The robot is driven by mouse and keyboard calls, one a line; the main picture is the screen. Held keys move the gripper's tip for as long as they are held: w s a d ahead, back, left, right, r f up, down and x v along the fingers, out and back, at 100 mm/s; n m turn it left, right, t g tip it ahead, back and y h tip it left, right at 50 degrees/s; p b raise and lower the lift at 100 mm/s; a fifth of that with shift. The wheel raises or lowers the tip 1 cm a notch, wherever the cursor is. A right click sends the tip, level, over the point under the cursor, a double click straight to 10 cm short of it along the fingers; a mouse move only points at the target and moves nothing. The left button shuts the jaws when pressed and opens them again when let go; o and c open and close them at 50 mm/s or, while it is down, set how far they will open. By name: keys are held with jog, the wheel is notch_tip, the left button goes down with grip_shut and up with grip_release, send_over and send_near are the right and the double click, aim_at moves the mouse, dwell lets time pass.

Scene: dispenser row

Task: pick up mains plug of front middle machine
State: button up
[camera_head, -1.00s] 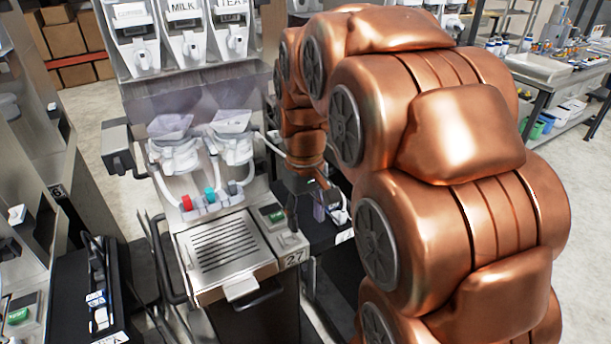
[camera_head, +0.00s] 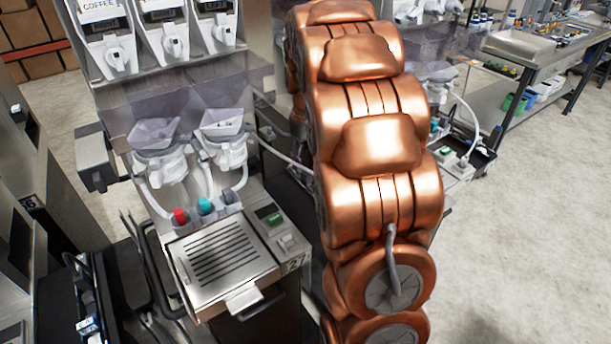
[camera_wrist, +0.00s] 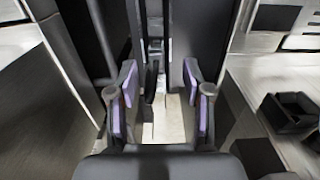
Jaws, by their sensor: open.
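The machine marked 27 (camera_head: 222,262), with a grey slatted drip tray, stands in the middle of the head view. I cannot make out its mains plug for certain in either view. My gripper (camera_wrist: 160,78) is open in the wrist view, with purple pads on both fingers and nothing clearly between them. It points into a narrow gap between dark upright panels. A thin dark upright piece (camera_wrist: 153,72) shows in that gap beyond the fingers; I cannot tell what it is. In the head view my copper arm hides my gripper and the machine's right side.
A black open tray (camera_wrist: 293,112) is at the right of the wrist view. Another machine (camera_head: 455,168) with a white cable stands behind my arm. A neighbouring machine (camera_head: 45,190) stands at the left. Open floor (camera_head: 520,230) lies at the right.

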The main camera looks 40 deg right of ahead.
aim_at(306, 171)
jog(key=shift+w+d+f+p, duration=0.15)
jog(key=shift+f+p, duration=0.2)
jog(key=shift+f, duration=0.55)
jog(key=shift+w+f+p, duration=0.15)
jog(key=shift+f+p, duration=0.25)
jog(key=shift+f, duration=0.45)
jog(key=shift+w+d+f+p, duration=0.15)
jog(key=shift+f+p, duration=0.2)
jog(key=shift+f, duration=0.55)
grip_shut()
